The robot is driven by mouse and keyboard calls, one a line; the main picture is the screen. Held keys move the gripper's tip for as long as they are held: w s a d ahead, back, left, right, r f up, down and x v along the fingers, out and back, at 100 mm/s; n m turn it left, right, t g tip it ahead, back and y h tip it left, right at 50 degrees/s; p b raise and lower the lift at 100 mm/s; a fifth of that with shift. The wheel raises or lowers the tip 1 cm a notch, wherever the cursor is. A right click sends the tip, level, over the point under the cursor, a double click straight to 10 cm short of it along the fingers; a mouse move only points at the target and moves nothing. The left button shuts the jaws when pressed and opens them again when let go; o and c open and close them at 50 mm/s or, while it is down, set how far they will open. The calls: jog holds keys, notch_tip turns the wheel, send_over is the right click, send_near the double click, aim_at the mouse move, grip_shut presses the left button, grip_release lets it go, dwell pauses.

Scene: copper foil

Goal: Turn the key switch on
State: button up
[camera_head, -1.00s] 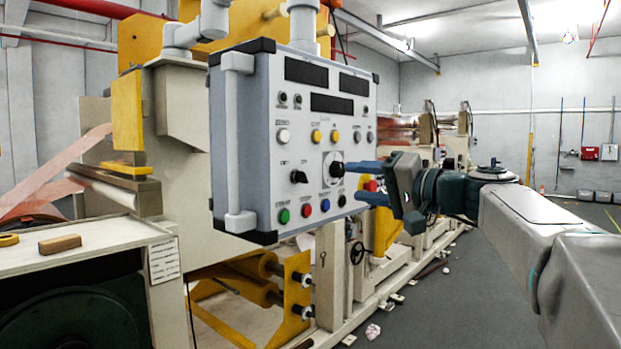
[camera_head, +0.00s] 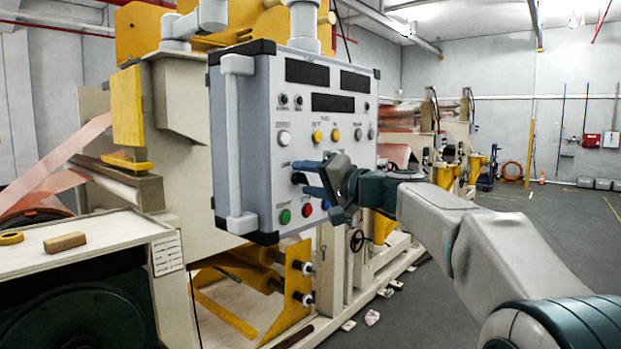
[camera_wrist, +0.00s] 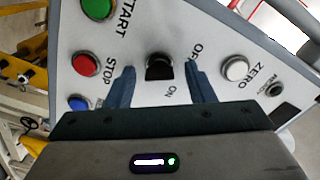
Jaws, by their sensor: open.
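The key switch is a black knob (camera_wrist: 159,68) on the light grey face of the control panel (camera_wrist: 135,35), between OFF and ON labels. In the wrist view my gripper (camera_wrist: 162,80) is open, with one blue finger on each side of the knob and a gap on both sides. In the head view the knob (camera_head: 299,178) is partly hidden behind my fingers. My gripper (camera_head: 304,178) reaches to the panel face from the right there. Whether the fingertips touch the panel is unclear.
A red stop button (camera_wrist: 86,64), green start button (camera_wrist: 98,8) and white zero button (camera_wrist: 235,68) surround the knob. A grey handle (camera_head: 237,145) runs down the panel's left edge. Open floor (camera_head: 500,270) lies to the right.

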jog(key=c, duration=1)
jog(key=shift+m, duration=0.3)
jog(key=m, duration=1.1)
jog(key=shift+f, duration=0.15)
jog(key=shift+m, duration=0.3)
jog(key=o, duration=1)
